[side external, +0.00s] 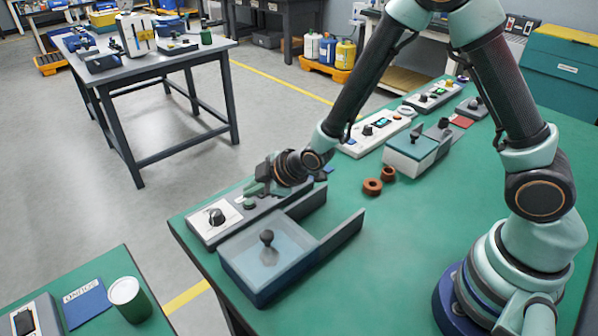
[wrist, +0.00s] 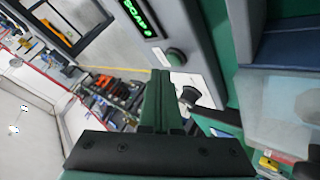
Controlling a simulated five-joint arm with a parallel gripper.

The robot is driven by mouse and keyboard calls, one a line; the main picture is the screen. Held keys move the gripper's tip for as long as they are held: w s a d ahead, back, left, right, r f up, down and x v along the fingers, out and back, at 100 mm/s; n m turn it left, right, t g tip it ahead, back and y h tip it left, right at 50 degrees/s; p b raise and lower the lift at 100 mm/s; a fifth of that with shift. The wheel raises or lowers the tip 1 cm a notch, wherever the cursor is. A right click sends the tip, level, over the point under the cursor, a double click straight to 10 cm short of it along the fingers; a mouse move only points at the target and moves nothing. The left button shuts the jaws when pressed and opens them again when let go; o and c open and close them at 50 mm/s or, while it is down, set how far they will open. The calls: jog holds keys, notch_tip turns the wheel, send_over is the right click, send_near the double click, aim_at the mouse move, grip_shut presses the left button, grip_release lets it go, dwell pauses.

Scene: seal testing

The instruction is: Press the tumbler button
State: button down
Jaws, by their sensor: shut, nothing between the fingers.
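A long grey control panel (side external: 232,224) lies at the near left of the green table. It carries a round green button (side external: 249,203) and a black knob (side external: 216,218) on a white plate. My gripper (side external: 252,188) is shut and empty, just above the panel close to the green button; contact cannot be told. In the wrist view my shut green fingers (wrist: 160,75) point toward the panel, with the dark green button (wrist: 176,57) just right of their tips, the black knob (wrist: 190,95) beside them and a lit green display (wrist: 138,16). No label naming the tumbler is readable.
A blue-grey box with a clear lid (side external: 245,262) and black lid knob stands right beside the panel. A second lidded box (side external: 408,165), brown rings (side external: 373,187) and a white control panel (side external: 375,130) lie farther back. The table's middle right is clear.

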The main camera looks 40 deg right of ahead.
jog(key=shift+f, duration=0.2)
dwell(0.5)
jog(key=shift+d+f, duration=0.1)
jog(key=shift+f, duration=0.15)
jog(key=shift+f, duration=0.4)
dwell(0.8)
jog(key=shift+r, duration=0.8)
notch_tip(320, 180, up, 5)
dwell(0.5)
dwell(0.5)
